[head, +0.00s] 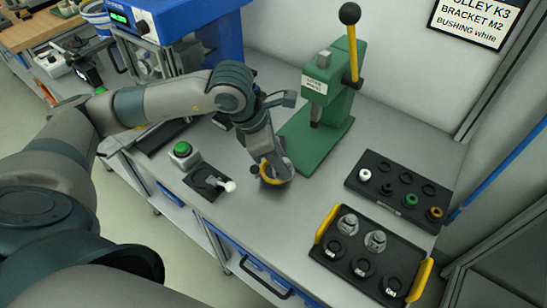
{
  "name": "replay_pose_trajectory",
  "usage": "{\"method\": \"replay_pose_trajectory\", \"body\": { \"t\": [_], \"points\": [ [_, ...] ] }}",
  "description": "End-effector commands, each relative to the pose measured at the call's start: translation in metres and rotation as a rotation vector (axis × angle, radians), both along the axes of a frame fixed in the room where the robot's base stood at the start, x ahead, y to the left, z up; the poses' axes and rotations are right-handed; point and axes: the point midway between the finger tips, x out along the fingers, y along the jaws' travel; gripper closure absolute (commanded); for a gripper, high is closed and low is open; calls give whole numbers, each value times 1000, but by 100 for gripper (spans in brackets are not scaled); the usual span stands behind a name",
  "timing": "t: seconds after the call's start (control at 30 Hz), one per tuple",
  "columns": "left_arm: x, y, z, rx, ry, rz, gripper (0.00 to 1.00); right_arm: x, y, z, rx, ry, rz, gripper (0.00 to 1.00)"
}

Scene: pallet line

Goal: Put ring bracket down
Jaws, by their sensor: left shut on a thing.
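My left gripper (268,168) reaches down over the bench (255,215), left of the green press. My right gripper is not in view.
A green press (318,125) with a black-knobbed lever stands behind. A green button (183,150) and a white-knobbed fixture (205,183) are left.

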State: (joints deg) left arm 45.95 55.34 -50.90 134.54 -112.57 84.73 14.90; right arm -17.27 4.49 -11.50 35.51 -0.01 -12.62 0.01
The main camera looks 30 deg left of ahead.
Motion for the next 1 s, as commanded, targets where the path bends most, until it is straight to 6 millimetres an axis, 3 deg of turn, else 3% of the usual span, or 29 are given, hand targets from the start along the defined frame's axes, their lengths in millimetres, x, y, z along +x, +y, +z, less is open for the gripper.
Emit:
{"method": "replay_pose_trajectory", "body": {
  "t": [0.2,0.4,0.87,1.0],
  "points": [
    [30,30,-21,1,3,5,96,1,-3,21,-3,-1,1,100],
    [48,45,-37,0,1,2,96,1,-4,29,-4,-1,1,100],
    [51,48,-43,-1,-1,-1,96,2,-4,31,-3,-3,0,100],
    [50,48,-54,0,4,0,96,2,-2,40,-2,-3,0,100]
  ]
}}
